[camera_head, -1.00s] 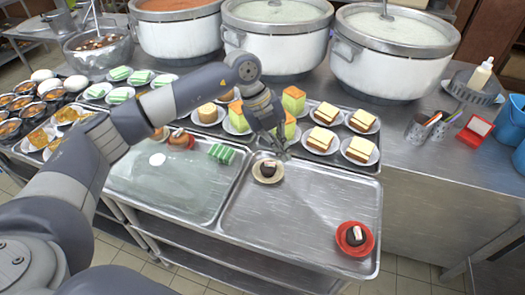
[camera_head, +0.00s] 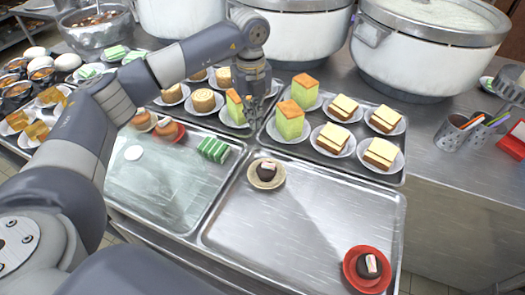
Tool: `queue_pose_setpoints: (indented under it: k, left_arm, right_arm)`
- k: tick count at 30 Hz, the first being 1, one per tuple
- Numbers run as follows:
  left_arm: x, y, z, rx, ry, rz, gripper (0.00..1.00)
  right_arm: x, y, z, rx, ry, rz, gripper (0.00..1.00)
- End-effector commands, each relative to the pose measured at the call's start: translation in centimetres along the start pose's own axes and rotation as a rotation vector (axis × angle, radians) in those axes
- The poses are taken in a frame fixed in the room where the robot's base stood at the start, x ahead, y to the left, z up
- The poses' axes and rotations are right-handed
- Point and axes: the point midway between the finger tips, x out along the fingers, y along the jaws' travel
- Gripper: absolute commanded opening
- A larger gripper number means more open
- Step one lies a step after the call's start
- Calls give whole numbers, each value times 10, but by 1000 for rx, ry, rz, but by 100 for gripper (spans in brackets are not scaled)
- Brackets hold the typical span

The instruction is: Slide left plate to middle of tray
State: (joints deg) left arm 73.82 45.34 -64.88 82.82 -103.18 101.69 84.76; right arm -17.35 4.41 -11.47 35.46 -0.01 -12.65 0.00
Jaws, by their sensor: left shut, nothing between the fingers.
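The tray (camera_head: 310,226) is the bare silver one at the front right. The left plate (camera_head: 279,184) is a small beige plate with a dark cake on it, near the tray's upper left corner. A red plate (camera_head: 352,280) with another dark cake sits at the tray's lower right. My left gripper (camera_head: 256,121) is shut and empty, above and behind the left plate, apart from it. It overlaps the back row of cake plates in the picture. My right gripper is not in view.
Behind the tray, another tray holds tall green-and-orange cakes (camera_head: 290,121) and layered slices (camera_head: 333,137) on white plates. A second front tray (camera_head: 160,188) lies to the left. Large stockpots (camera_head: 415,58) stand at the back. The tray's middle is clear.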

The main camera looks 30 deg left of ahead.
Motion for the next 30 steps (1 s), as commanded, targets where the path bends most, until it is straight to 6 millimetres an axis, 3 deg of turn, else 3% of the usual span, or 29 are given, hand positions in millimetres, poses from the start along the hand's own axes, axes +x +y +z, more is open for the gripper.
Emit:
queue_pose_setpoints:
  k: [8,18,24,30]
  left_arm:
    - [30,1,-1,1,2,4,0]
    - [102,1,-1,1,3,3,0]
    - [99,0,-29,4,1,1,0]
    - [100,0,-40,2,0,-1,0]
  right_arm:
    - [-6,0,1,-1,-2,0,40]
    - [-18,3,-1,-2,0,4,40]
    - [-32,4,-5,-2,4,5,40]
    - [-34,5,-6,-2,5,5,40]
